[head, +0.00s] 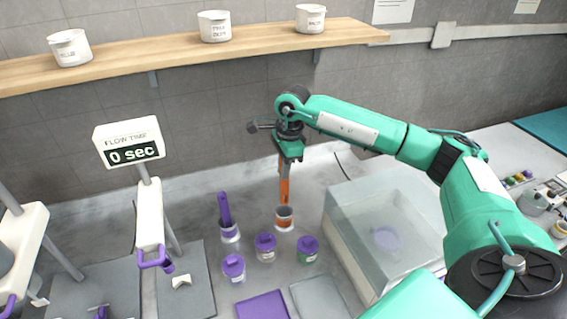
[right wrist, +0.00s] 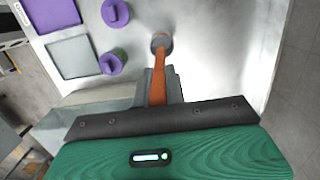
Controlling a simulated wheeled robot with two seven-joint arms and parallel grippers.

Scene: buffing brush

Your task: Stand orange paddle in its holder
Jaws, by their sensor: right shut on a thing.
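The orange paddle (head: 284,186) hangs almost upright below my right gripper (head: 290,155), which is shut on its upper end. Its lower end meets the mouth of a small light holder with an orange band (head: 284,218); I cannot tell how deep it reaches inside. The right wrist view shows the orange paddle (right wrist: 158,75) between the fingers of my right gripper (right wrist: 158,92), running to the round holder (right wrist: 161,41). My left gripper is not in view.
A purple paddle (head: 225,209) stands in a similar holder (head: 230,233) to the left. Several purple-lidded jars, including one jar (head: 265,247), stand in front. A clear box (head: 385,235) is to the right. A wooden shelf (head: 260,40) with white pots runs behind.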

